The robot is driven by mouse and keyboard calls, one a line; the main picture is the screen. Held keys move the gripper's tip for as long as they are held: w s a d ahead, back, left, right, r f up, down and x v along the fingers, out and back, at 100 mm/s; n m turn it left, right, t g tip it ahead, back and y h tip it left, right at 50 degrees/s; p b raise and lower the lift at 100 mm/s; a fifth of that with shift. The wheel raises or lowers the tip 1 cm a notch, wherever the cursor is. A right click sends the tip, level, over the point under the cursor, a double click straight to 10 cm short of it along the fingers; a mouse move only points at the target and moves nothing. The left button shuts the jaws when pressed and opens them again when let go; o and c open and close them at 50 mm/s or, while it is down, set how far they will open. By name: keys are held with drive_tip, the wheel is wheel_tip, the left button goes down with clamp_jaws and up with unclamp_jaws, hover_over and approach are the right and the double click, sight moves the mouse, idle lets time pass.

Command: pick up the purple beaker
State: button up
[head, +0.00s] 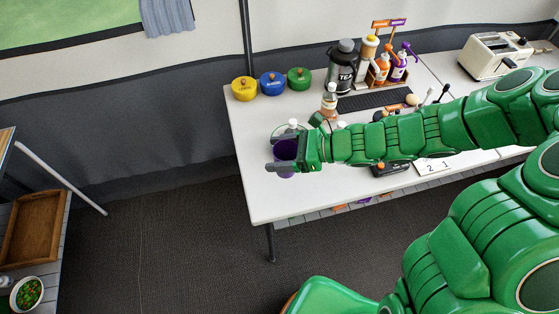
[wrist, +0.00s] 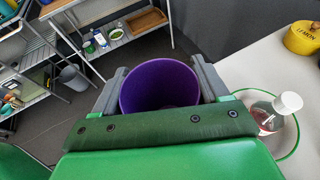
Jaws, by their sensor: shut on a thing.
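The purple beaker (head: 286,152) is between the fingers of my gripper (head: 279,155), over the left part of the white table (head: 262,206). In the wrist view the beaker (wrist: 160,84) shows its open round mouth, with one grey finger of my gripper (wrist: 160,92) against each side. My gripper is shut on it. The beaker's lower part is mostly hidden, and I cannot tell whether its base touches the table.
A clear bottle with a white cap (wrist: 274,112) stands close beside my gripper. Yellow (head: 245,89), blue (head: 273,84) and green (head: 299,80) lidded pots line the table's back left. The table's front left is clear.

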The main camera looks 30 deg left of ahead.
wheel_tip(320, 180, up, 7)
idle(0.5)
